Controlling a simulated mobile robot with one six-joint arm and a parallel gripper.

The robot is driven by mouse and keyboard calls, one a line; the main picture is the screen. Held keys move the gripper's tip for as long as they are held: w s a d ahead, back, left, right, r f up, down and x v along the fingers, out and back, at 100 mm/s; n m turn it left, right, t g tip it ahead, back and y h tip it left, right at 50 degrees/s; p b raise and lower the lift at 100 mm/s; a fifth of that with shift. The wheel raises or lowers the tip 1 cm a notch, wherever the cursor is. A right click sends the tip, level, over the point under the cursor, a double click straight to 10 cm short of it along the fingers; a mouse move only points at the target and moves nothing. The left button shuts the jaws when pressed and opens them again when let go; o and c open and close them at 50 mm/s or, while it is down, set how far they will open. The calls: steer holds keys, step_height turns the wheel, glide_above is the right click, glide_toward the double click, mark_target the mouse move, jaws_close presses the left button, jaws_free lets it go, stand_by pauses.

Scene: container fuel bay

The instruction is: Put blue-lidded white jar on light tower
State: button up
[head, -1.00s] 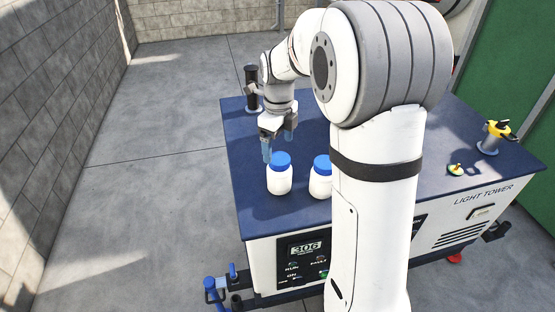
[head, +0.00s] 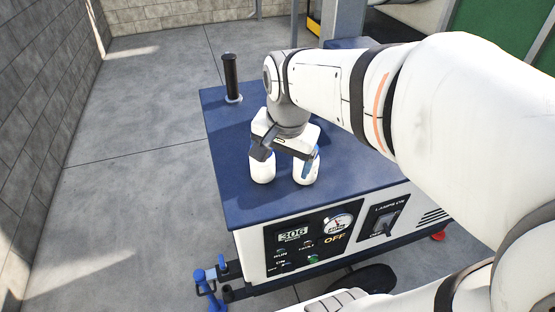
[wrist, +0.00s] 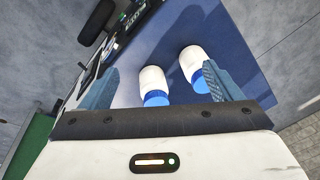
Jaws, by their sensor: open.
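Two white jars with blue lids stand upright on the dark blue top of the light tower (head: 235,200). The left jar (head: 262,170) and the right jar (head: 305,174) are side by side near its front edge. My gripper (head: 288,157) is open just above them and hides most of both lids in the head view. In the wrist view, one jar (wrist: 153,80) lies between my open fingers (wrist: 160,88). The other jar (wrist: 191,62) is beside the right-hand finger, which overlaps its lid. I cannot tell whether that finger touches it.
A black exhaust pipe (head: 231,78) stands at the back left of the top, and a grey mast (head: 342,25) rises behind. The front panel (head: 315,238) carries a display, gauge and switch. The top is clear to the left of the jars.

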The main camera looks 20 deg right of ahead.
steer(key=s+f+n+t, duration=0.1)
steer(key=s+f+n, duration=0.1)
steer(key=s+n, duration=0.5)
steer(key=shift+n, duration=0.6)
